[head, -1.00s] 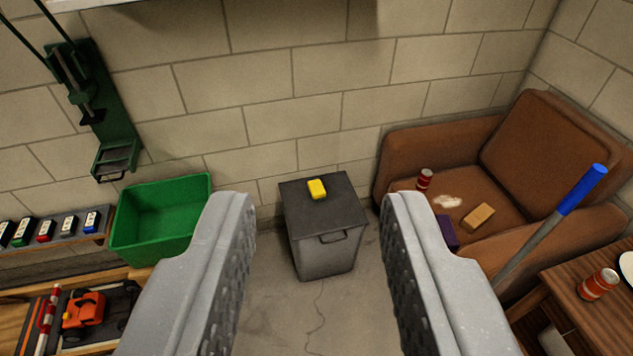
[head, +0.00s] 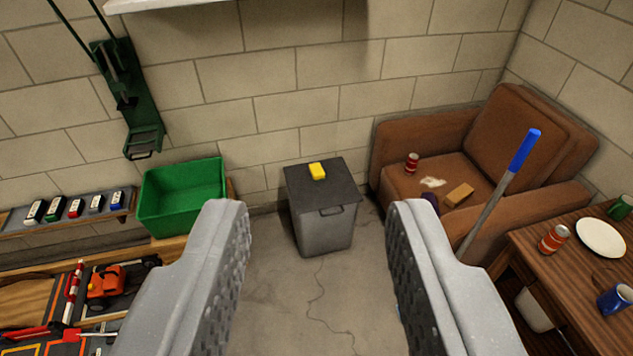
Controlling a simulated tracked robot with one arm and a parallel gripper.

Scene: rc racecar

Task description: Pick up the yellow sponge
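The yellow sponge (head: 317,171) lies on the dark lid of a grey bin (head: 323,232) by the back wall, near the middle of the head view. My gripper (head: 318,225) is open, with its two grey textured fingers wide apart and nothing between them. The sponge and bin show beyond the gap between the fingers, some distance ahead. Nothing hides the sponge.
A green tub (head: 180,205) stands left of the bin. A brown armchair (head: 400,155) is at the right, with a blue-ended pole (head: 500,190) leaning before it. A wooden table (head: 540,275) is at the lower right. Bare floor (head: 300,325) lies before the bin.

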